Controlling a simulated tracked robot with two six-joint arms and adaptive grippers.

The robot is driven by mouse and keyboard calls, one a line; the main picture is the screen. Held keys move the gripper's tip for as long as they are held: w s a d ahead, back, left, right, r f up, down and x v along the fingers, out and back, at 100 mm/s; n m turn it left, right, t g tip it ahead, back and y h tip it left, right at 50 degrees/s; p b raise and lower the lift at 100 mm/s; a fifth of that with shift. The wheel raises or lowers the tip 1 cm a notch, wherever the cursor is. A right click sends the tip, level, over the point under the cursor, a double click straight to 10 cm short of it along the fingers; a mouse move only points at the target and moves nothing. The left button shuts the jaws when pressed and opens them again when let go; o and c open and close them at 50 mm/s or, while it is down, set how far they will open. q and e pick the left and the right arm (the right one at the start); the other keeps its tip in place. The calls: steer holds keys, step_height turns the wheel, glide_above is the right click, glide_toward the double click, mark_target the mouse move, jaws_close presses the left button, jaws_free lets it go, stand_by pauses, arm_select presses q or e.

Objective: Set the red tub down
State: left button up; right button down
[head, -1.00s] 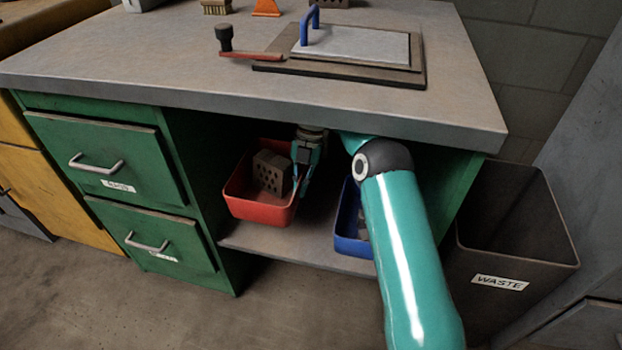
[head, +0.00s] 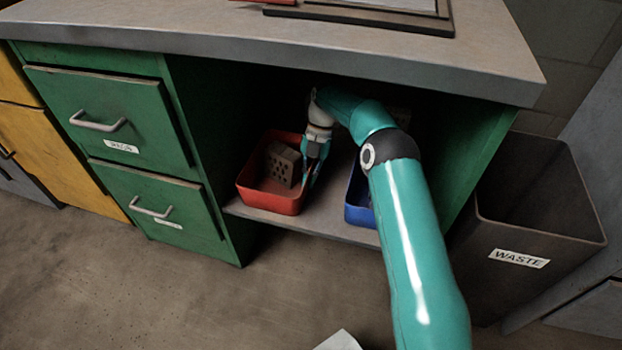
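The red tub (head: 272,203) is inside the open bay under the bench, at the left end of the low shelf (head: 333,221). It is about level, and a grey hollow brick (head: 283,164) with holes sits in it. My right gripper (head: 312,172) points down at the tub's right wall and appears shut on that wall. The fingertips are small and partly hidden. The tub's base is at or very near the shelf; I cannot tell whether it touches. My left gripper is not in view.
A blue tub (head: 358,206) stands on the shelf to the right, partly behind my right arm. The bench top (head: 270,45) overhangs the bay. Green drawers (head: 120,120) bound it on the left. A dark waste bin (head: 530,225) stands at the right.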

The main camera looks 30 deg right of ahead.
mark_target(312, 166)
steer(key=c, duration=1.3)
jaws_free()
steer(key=p+v, duration=0.4)
steer(key=v, duration=0.2)
steer(key=shift+a, duration=0.1)
steer(key=shift+p+v, duration=0.8)
steer(key=shift+v, duration=0.1)
steer(key=shift+f, duration=0.1)
